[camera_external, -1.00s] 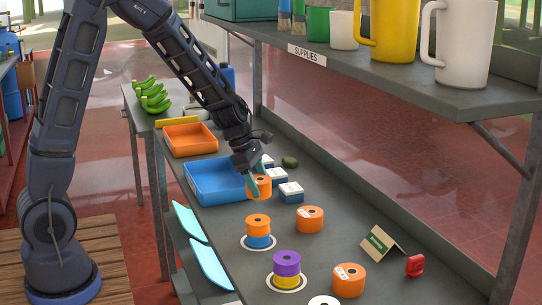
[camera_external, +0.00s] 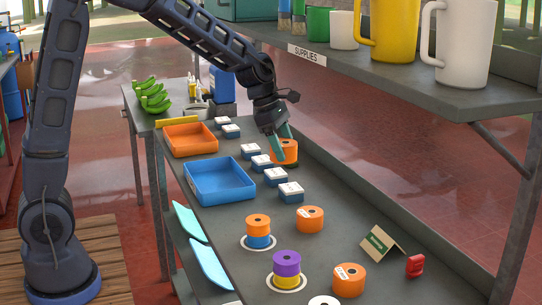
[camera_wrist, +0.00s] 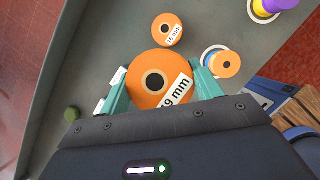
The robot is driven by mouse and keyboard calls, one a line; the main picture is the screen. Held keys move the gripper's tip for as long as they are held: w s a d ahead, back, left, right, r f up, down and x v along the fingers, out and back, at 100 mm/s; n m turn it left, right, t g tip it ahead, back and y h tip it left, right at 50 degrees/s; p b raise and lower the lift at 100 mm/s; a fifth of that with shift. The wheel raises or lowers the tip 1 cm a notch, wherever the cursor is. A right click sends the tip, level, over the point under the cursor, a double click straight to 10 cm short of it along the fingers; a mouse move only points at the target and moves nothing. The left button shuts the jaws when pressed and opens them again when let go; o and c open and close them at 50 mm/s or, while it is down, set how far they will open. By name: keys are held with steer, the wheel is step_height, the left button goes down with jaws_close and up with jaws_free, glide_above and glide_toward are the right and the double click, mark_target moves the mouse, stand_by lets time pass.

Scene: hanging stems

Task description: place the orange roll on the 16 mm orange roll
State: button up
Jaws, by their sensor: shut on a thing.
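My gripper (camera_external: 282,143) is shut on an orange roll (camera_external: 287,151) and holds it at the far right side of the bench, apparently above the surface. In the wrist view the held roll (camera_wrist: 160,80) sits between the two teal fingers, with a label reading "19 mm". The 16 mm orange roll (camera_wrist: 168,30) lies on the bench ahead of the held roll. It appears to be the orange roll (camera_external: 310,218) right of the orange-on-blue stack (camera_external: 258,228) in the external view.
Another orange roll (camera_external: 349,280) and a purple-on-yellow stack (camera_external: 287,268) stand nearer. Blue-and-white boxes (camera_external: 291,192) line the bench beside a blue tray (camera_external: 222,183). A folded card (camera_external: 381,243) and red object (camera_external: 415,266) lie right. The supplies shelf (camera_external: 400,85) overhangs.

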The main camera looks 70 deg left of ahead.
steer(key=w+d+f, duration=0.3)
steer(key=w+d, duration=0.2)
steer(key=d, duration=0.2)
glide_above(316, 213)
steer(key=s+a, duration=0.1)
steer(key=shift+m, duration=0.3)
step_height(316, 213, down, 6)
steer(key=shift+a+r, duration=0.1)
steer(key=shift+a, duration=0.05)
steer(key=shift+f, duration=2.1)
steer(key=shift+f, duration=0.15)
steer(key=o, duration=1.1)
steer(key=shift+c, duration=0.2)
